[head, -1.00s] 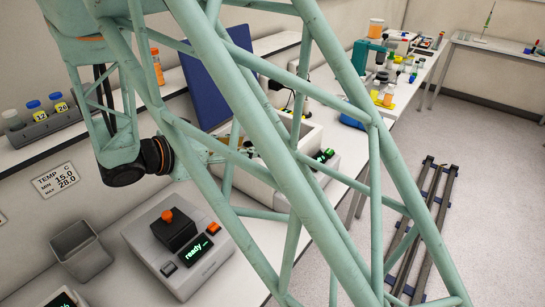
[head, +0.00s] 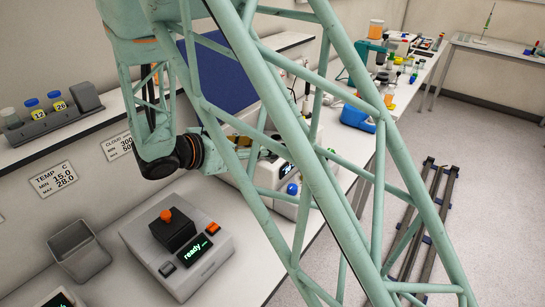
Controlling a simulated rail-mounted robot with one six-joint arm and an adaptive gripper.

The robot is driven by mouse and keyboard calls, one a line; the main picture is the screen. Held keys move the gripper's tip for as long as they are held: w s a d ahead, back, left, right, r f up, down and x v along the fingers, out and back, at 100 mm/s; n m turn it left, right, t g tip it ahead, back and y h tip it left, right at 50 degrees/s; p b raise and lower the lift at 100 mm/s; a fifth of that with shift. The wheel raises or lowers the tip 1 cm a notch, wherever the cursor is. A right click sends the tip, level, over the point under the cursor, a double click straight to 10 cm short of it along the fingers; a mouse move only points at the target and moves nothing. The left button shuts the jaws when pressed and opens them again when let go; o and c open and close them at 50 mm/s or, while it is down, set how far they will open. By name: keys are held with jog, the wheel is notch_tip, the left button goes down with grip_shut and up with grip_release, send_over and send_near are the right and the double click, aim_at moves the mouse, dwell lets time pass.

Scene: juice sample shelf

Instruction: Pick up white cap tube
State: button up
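A rack (head: 60,119) on the wall shelf at the left holds a pale-capped tube (head: 11,118) with dark content, the only light cap I see there. Beside it stand two blue-capped tubes (head: 33,106) with yellow labels, one reading 12 and one 26. My gripper (head: 268,152) is at the end of the arm, over the bench near the white instrument, well to the right of the rack. My arm's green lattice covers much of it, so its fingers and anything between them cannot be made out.
A bench device (head: 185,238) with an orange knob reads "ready". A grey open bin (head: 79,250) stands to its left. A white instrument (head: 280,182) with a blue knob stands farther back. A dark blue panel (head: 218,75) stands behind my arm.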

jog(key=shift+b+x, duration=0.5)
jog(key=shift+x, duration=2.1)
jog(key=shift+s+f, duration=0.1)
jog(key=shift+c, duration=0.8)
jog(key=c, duration=1)
jog(key=shift+o, duration=0.2)
jog(key=shift+r, duration=0.2)
notch_tip(320, 180, up, 18)
jog(key=p, duration=0.3)
jog(key=shift+d+f, duration=0.1)
jog(key=shift+f, duration=0.05)
